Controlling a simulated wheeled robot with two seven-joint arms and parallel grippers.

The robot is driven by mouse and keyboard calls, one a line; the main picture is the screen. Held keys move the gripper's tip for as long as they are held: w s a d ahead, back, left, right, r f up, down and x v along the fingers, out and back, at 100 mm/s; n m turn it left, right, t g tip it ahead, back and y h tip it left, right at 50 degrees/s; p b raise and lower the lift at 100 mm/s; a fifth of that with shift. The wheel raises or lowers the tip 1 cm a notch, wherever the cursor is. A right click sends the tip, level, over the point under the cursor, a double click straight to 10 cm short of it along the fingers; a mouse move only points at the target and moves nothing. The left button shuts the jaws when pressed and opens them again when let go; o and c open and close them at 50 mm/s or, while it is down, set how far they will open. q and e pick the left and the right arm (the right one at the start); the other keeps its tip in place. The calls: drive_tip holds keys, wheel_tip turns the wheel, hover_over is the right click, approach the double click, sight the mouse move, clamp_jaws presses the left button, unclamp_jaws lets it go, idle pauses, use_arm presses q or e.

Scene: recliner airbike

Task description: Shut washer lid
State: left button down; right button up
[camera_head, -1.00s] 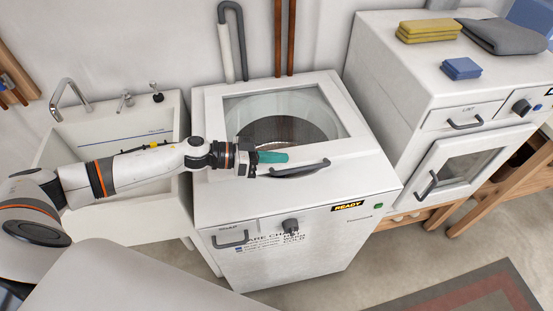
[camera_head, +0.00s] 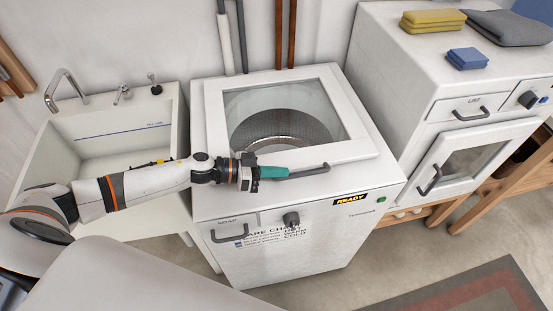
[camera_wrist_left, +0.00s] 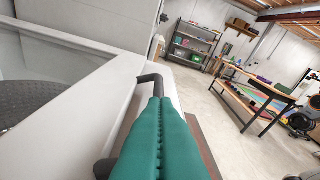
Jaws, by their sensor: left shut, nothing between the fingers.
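The white washer (camera_head: 300,235) stands in the middle of the head view. Its lid (camera_head: 357,149), with a clear window showing the drum, lies down flat or nearly flat on the top; I cannot tell if a small gap is left. A dark bar handle (camera_head: 312,171) runs along the lid's front edge. My left gripper (camera_head: 284,172), with teal fingers, is shut and empty at the left part of this handle, covering some of it. In the left wrist view the fingers (camera_wrist_left: 160,125) overlap the handle (camera_wrist_left: 150,79); contact is unclear. My right gripper is not in view.
A white sink (camera_head: 110,150) with taps stands left of the washer. A dryer-like cabinet (camera_head: 400,75) on the right carries yellow cloths (camera_head: 432,21), blue cloths (camera_head: 467,58) and a grey cloth (camera_head: 510,27). Pipes (camera_head: 285,35) run up the wall behind. A rug (camera_head: 460,290) lies front right.

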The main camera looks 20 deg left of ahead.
use_arm(q)
drive_tip(key=shift+w+a+r+p, duration=0.15)
drive_tip(key=shift+r+p, duration=1.1)
drive_tip(key=shift+p, duration=0.05)
drive_tip(key=shift+w+a+r+p, duration=0.15)
drive_tip(key=shift+r+p, duration=1.1)
drive_tip(key=shift+p, duration=0.05)
drive_tip(key=shift+s+a+f+b, duration=0.35)
drive_tip(key=shift+a+f+b, duration=0.3)
drive_tip(key=shift+b, duration=0.25)
drive_tip(key=r+b+v, duration=0.1)
drive_tip(key=b+v, duration=0.1)
drive_tip(key=v, duration=0.6)
drive_tip(key=shift+s, duration=0.2)
drive_tip(key=shift+a, duration=0.15)
